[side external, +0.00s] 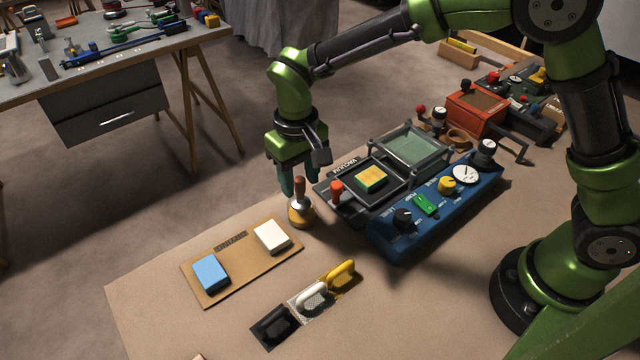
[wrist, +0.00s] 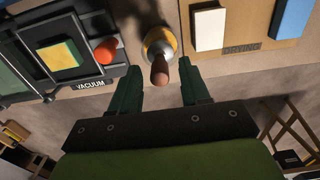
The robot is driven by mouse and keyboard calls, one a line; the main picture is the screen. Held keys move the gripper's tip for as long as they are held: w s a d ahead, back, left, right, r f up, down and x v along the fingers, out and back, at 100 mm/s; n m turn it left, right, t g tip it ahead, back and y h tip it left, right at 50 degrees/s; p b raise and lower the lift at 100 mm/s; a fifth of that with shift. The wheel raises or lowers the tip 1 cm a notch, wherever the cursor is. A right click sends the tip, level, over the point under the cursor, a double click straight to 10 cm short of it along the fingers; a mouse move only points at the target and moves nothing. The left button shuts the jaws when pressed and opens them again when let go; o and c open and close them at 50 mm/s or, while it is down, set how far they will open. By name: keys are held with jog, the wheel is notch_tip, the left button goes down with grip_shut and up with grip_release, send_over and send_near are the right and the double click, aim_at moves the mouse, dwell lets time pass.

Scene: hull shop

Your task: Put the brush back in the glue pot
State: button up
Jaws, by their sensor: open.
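A squat pot (side external: 300,214) with a yellow and metallic body stands at the table's edge, left of the blue machine. A brown handle, seemingly the brush (side external: 299,186), rises upright from its top. In the wrist view the pot (wrist: 158,42) is at top centre and the brown handle (wrist: 160,70) points towards the camera. My gripper (side external: 288,186) is open and empty, pointing down close to the handle. In the wrist view its fingertips (wrist: 159,78) lie on either side of the handle, with gaps. The bristles are hidden.
A blue machine (side external: 432,222) with a vacuum tray and a red-orange knob (side external: 337,187) stands close right of the pot. A board (side external: 238,280) with blue and white blocks lies in front. Several handled pads (side external: 312,296) lie nearer the camera.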

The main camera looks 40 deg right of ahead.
notch_tip(320, 180, up, 12)
jog(key=f, duration=0.1)
jog(key=s+d+r+m+t+y, duration=0.1)
jog(key=s+d+r, duration=0.2)
jog(key=d, duration=0.2)
jog(key=s+d+r+t+y, duration=0.1)
jog(key=s+d+r+t, duration=0.15)
jog(key=d+r, duration=0.2)
jog(key=s+d+f+m+t, duration=0.3)
jog(key=s+d, duration=0.5)
jog(key=s, duration=0.3)
jog(key=shift+s+d+f+t, duration=0.15)
jog(key=shift+s+d+t, duration=0.05)
jog(key=shift+d+t, duration=0.2)
